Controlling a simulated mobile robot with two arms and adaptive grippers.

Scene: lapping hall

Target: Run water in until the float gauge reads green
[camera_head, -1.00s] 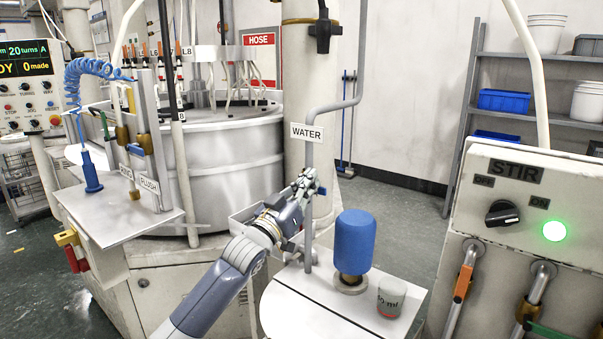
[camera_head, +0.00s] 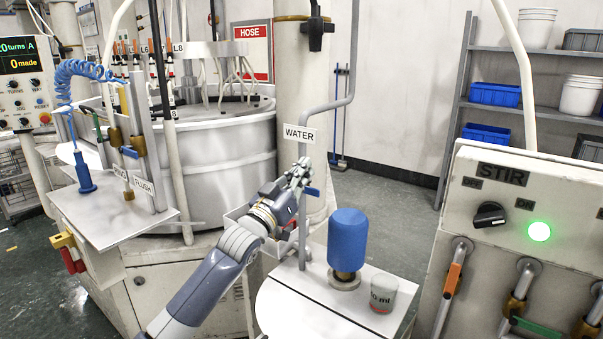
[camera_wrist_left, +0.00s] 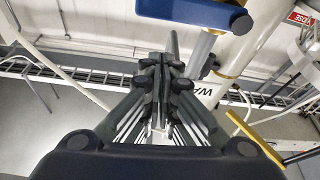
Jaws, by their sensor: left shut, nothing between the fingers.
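A grey water pipe (camera_head: 304,220) with a WATER sign (camera_head: 299,134) runs down to the white lid of a tank (camera_head: 300,310). A small blue handle (camera_head: 313,191) shows beside the pipe, partly behind my left gripper (camera_head: 298,174). My left gripper is shut and empty, just below the sign and close to the pipe; I cannot tell whether it touches the handle. In the left wrist view the shut fingers (camera_wrist_left: 166,68) point up at the pipe, with a blue handle (camera_wrist_left: 190,11) beyond them. No float gauge reading can be made out. My right gripper is not in view.
A STIR panel (camera_head: 520,200) with a lit green lamp (camera_head: 539,232) is at the right. A FLUSH stand (camera_head: 120,215) is at the left.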

